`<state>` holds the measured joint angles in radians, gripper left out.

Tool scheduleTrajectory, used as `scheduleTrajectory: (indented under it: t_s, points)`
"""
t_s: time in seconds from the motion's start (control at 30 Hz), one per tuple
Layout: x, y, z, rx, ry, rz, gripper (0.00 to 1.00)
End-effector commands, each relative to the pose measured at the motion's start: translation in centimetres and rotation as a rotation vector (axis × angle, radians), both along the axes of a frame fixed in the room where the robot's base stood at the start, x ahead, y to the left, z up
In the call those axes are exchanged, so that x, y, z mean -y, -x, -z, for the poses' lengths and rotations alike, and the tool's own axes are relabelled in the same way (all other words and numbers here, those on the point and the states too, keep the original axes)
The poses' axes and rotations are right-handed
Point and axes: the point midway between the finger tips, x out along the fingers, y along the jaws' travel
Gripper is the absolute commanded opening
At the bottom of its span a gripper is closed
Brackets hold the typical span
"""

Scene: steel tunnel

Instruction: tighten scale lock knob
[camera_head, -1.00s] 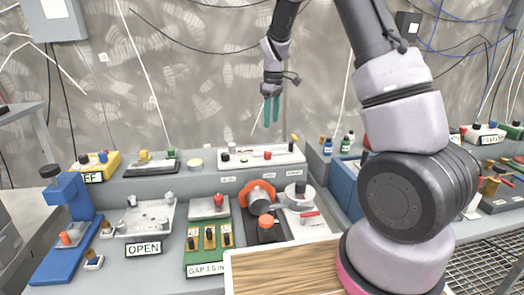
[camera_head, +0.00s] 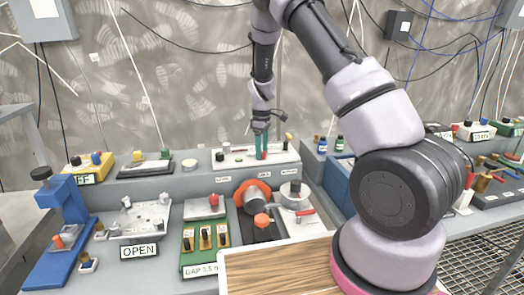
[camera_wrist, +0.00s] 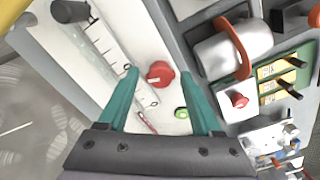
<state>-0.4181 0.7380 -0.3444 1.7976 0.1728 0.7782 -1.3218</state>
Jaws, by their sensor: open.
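A red knob (camera_wrist: 160,74) sits on a white panel (camera_wrist: 112,62) with scale marks along it. In the wrist view the knob lies between the two teal fingers of my gripper (camera_wrist: 161,72), which are open, with a gap to the knob on each side. In the head view my gripper (camera_head: 261,156) points down over the white panel (camera_head: 237,162) on the back shelf, and its fingers largely hide the red knob. A black knob (camera_wrist: 70,11) stands at the panel's upper left in the wrist view. It also shows in the head view (camera_head: 220,157).
A green button (camera_wrist: 181,113) is close to my right finger. A silver cylinder with an orange-red handle (camera_wrist: 237,48) stands beside the panel. In the head view a green gauge board (camera_head: 204,260), an OPEN sign (camera_head: 139,251) and a wooden board (camera_head: 280,270) occupy the front.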

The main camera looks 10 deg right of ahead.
Motion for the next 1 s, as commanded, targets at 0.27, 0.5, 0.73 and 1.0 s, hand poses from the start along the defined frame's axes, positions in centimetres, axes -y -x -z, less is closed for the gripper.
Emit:
scheduleTrajectory:
  t_s: [0.27, 0.5, 0.73, 1.0]
  points:
    - [0.01, 0.02, 0.21, 0.000, 0.000, 0.000, 0.66]
    - [0.02, 0.02, 0.19, 0.000, 0.000, 0.000, 0.00]
    - [0.04, 0.01, 0.18, 0.000, 0.000, 0.016, 0.00]
    - [0.11, 0.00, 0.16, -0.001, 0.001, 0.133, 0.00]
